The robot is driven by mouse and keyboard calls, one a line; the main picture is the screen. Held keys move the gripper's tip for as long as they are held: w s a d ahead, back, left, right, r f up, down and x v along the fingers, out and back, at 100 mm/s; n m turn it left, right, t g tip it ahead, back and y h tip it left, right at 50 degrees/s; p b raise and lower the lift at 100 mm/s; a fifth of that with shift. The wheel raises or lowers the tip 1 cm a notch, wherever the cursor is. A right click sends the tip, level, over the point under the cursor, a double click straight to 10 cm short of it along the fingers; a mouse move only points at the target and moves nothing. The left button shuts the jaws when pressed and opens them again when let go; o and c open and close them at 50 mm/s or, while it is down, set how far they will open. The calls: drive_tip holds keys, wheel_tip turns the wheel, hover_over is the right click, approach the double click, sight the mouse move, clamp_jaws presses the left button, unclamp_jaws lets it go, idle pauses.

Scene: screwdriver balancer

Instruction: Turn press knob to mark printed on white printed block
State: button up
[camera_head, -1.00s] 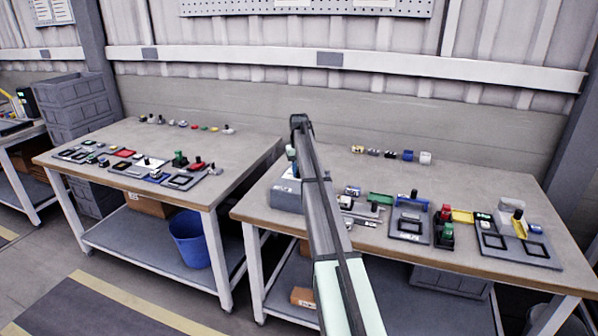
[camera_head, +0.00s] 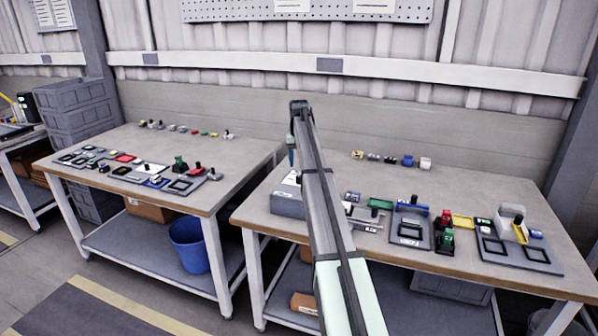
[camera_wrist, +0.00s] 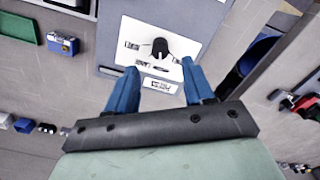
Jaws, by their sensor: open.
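A black knob (camera_wrist: 160,47) sits on a white plate in the wrist view, with small printed marks on either side of it. The white printed block (camera_wrist: 159,85) lies just below the knob, with dark print too small to read. The plate is on top of a grey box (camera_head: 287,205) at the front left of the right bench, partly hidden by my arm in the head view. My gripper (camera_wrist: 161,80) is open and empty, its blue fingers spread on either side of the printed block. It hangs above the box in the head view (camera_head: 291,160), apart from it.
A green tray (camera_head: 381,203), a framed fixture (camera_head: 410,240) and a block with red and green knobs (camera_head: 445,240) stand to the right. Small items (camera_head: 390,159) line the back of the bench. The bench middle behind them is clear. Another bench stands left.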

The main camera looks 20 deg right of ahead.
sight(299, 176)
wheel_tip(299, 176, up, 6)
drive_tip(key=shift+r, duration=0.25)
idle(0.5)
